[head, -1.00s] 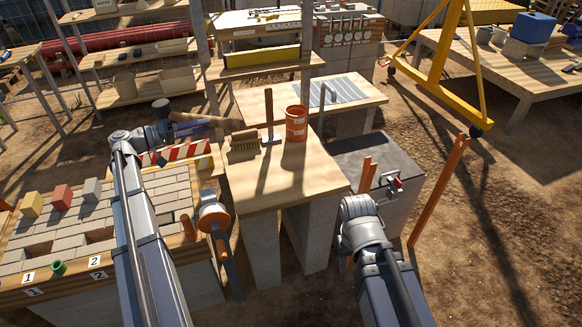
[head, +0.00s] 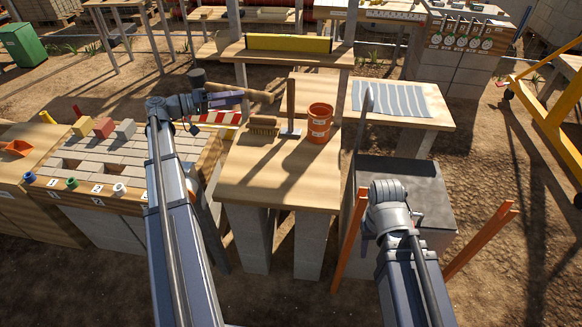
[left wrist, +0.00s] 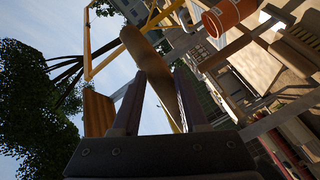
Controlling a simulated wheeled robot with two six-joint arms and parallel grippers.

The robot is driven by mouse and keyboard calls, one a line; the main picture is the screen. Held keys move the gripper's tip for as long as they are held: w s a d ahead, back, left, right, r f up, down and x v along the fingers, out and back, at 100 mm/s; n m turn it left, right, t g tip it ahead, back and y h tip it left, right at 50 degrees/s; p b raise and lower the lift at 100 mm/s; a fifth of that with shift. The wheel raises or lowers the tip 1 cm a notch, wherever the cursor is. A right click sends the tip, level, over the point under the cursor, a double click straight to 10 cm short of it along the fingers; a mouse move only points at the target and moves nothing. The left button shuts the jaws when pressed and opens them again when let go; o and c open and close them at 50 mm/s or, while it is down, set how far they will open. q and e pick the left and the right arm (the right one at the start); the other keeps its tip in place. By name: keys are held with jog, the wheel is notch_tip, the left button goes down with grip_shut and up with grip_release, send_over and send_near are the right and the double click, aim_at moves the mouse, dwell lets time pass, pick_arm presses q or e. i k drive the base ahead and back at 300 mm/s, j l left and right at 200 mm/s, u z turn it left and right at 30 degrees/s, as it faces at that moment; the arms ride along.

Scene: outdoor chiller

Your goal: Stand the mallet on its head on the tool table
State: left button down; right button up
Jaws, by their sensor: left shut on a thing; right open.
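My left gripper (head: 238,97) is shut on the mallet's wooden handle (head: 264,97), held in the air by the back left corner of the near wooden table (head: 270,185), likely the tool table. The handle's rounded end points right, towards the tools there. In the left wrist view the handle (left wrist: 147,62) runs between the two fingers (left wrist: 158,108). A dark cylinder (head: 197,77) shows above my left wrist; I cannot tell whether it is the mallet's head. My right arm is folded at the lower right, and its gripper is hidden.
On the table's back part stand a brush (head: 264,125), an upright-handled tool (head: 290,108) and an orange bucket (head: 319,124). The table's front half is clear. A brick-topped bench (head: 120,160) stands left, a dark-topped block (head: 405,175) right.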

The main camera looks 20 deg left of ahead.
aim_at(286, 172)
jog(key=i+l+u, duration=0.15)
jog(key=l, duration=0.2)
jog(key=i+l+u, duration=0.15)
jog(key=l, duration=0.2)
jog(key=i+l+u, duration=0.1)
jog(key=l, duration=0.3)
jog(key=i+l+u, duration=0.15)
jog(key=l, duration=0.25)
jog(key=i, duration=0.1)
